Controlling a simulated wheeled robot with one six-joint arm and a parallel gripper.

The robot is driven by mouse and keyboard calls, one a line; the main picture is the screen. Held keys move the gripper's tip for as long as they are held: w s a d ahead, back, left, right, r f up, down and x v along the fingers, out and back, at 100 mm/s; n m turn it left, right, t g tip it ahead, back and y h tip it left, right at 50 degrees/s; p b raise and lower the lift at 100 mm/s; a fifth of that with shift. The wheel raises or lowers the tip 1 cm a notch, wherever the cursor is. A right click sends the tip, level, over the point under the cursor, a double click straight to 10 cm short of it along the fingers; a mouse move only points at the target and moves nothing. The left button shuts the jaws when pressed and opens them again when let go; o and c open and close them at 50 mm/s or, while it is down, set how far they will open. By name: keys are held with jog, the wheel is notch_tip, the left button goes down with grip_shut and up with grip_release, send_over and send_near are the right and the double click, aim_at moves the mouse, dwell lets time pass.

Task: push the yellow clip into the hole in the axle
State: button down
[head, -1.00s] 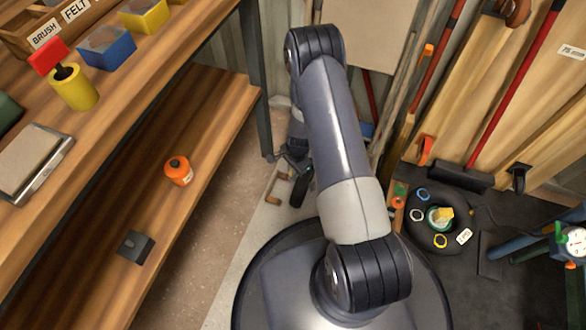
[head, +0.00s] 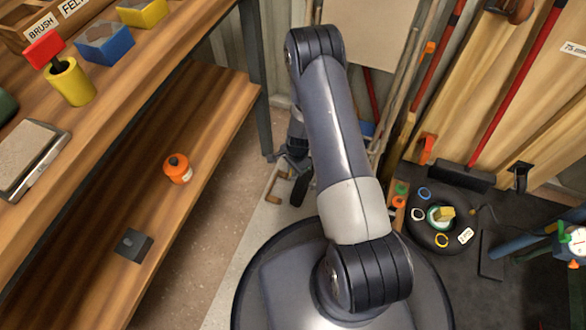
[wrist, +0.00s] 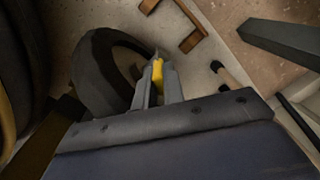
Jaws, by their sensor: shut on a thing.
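The yellow clip (wrist: 157,72) is between the fingertips of my gripper (wrist: 157,80) in the wrist view, and the fingers are shut on it. A dark round wheel (wrist: 94,72) stands just left of the fingers and clip. Its near part is hidden behind my gripper. I cannot clearly make out the axle or its hole, so I cannot tell whether the clip touches the axle. In the head view my gripper (head: 294,163) is low near the floor beyond my arm, mostly hidden, and the clip cannot be made out there.
A brown bracket (wrist: 188,36) lies on the floor ahead. A round dark tray (head: 440,238) with coloured rings is at right. Boards and a broom (head: 460,176) lean behind it.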

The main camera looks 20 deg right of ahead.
jog(key=shift+f+b, duration=0.4)
jog(key=shift+f, duration=0.05)
dwell(0.4)
jog(key=c, duration=1.4)
grip_release()
jog(key=shift+c, duration=0.2)
notch_tip(320, 180, up, 11)
jog(key=p, duration=0.5)
jog(key=shift+s+d, duration=0.3)
jog(key=shift+d, duration=0.1)
jog(key=shift+f, duration=0.15)
jog(key=f+b, duration=0.1)
jog(key=f, duration=0.1)
jog(key=f+b, duration=0.1)
jog(key=f, duration=0.2)
jog(key=f+b, duration=0.1)
jog(key=f, duration=0.1)
jog(key=shift+w+a+f, duration=0.15)
jog(key=shift+a, duration=0.15)
